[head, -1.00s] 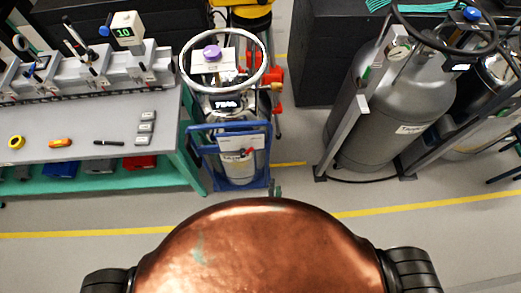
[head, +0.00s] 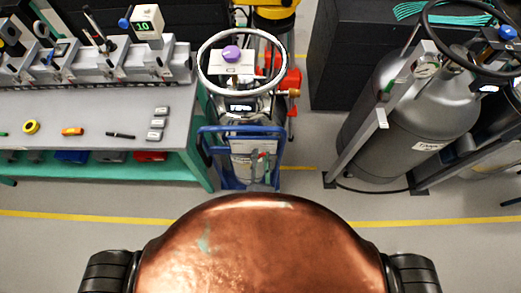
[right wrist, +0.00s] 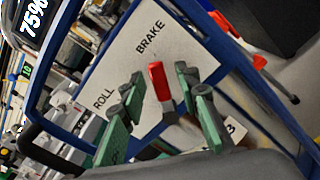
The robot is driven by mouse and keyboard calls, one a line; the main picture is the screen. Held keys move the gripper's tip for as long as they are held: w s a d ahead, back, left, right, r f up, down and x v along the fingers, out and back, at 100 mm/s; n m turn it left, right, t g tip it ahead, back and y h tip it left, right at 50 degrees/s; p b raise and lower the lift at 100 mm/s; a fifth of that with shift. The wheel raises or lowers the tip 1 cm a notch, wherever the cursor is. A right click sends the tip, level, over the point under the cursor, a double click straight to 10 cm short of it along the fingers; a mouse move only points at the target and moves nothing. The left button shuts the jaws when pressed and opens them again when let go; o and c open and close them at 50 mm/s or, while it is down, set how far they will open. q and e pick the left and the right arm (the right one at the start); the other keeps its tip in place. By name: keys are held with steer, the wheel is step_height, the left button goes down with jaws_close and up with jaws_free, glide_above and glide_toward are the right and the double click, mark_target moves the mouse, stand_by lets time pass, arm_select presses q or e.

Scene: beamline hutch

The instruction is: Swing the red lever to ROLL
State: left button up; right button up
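The red lever (right wrist: 158,80) stands out from a white plate (right wrist: 178,42) marked ROLL and BRAKE in the right wrist view. It points toward BRAKE. The plate is on a blue cart (head: 236,130) that carries a silver cylinder, near the middle of the head view; the lever there is tiny. My right gripper (right wrist: 160,92) is open, with its green, dark-tipped fingers on either side of the lever. I see gaps between the fingers and the lever, and contact cannot be made out. My left gripper is not in view.
A pale ring (head: 203,62) tops the cart's cylinder. A grey bench (head: 95,150) with tools stands left. A large grey tank (head: 405,125) in a frame stands right. A red object (head: 291,82) is just behind the cart. Floor is free between cart and tank.

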steer(key=shift+w, duration=0.35)
steer(key=shift+c, duration=0.2)
steer(key=c, duration=0.5)
jaws_close()
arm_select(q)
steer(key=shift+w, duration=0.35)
